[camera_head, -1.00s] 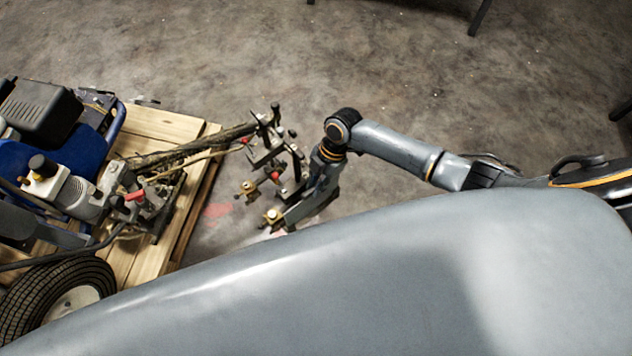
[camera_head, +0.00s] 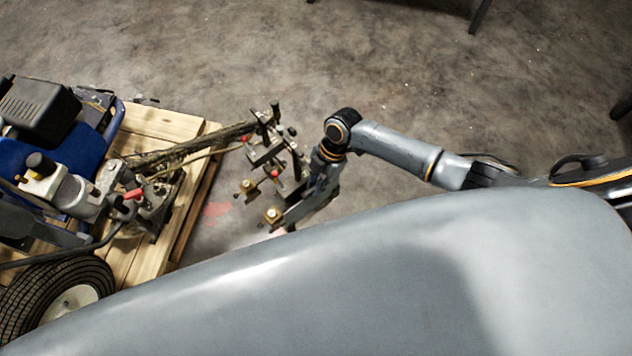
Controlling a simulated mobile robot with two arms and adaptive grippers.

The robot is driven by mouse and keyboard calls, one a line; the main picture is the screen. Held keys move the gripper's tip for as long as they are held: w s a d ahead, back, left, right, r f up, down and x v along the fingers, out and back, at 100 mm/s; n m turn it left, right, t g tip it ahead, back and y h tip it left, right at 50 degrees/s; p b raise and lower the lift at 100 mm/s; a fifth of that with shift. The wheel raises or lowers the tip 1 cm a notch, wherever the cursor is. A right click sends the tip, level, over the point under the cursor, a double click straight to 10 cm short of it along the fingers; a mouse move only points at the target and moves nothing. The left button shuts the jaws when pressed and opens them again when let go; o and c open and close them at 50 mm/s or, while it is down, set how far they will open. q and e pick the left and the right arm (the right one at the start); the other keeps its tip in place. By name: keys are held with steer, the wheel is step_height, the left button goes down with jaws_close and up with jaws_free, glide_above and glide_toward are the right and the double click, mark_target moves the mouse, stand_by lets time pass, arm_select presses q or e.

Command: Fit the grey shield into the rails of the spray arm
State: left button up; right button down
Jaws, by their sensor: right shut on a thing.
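The spray arm (camera_head: 205,142) reaches right from the striper, past the pallet edge, to a cluster of brackets and brass-coloured spray tips (camera_head: 273,215). My right gripper (camera_head: 300,205) is at the right side of this cluster, pointing down and left. It is shut on a grey piece that I take for the shield (camera_head: 318,198), though its outline blends with the gripper. The rails cannot be made out clearly among the brackets. Whether the shield touches them cannot be told. My left gripper is not in view.
A large smooth grey surface close to the camera hides the lower right.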

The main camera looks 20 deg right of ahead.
steer(key=shift+f+b, duration=0.8)
steer(key=shift+f, duration=0.5)
steer(key=shift+f+b, duration=0.45)
steer(key=shift+b, duration=0.05)
steer(key=c, duration=0.9)
jaws_free()
steer(key=shift+c, duration=0.2)
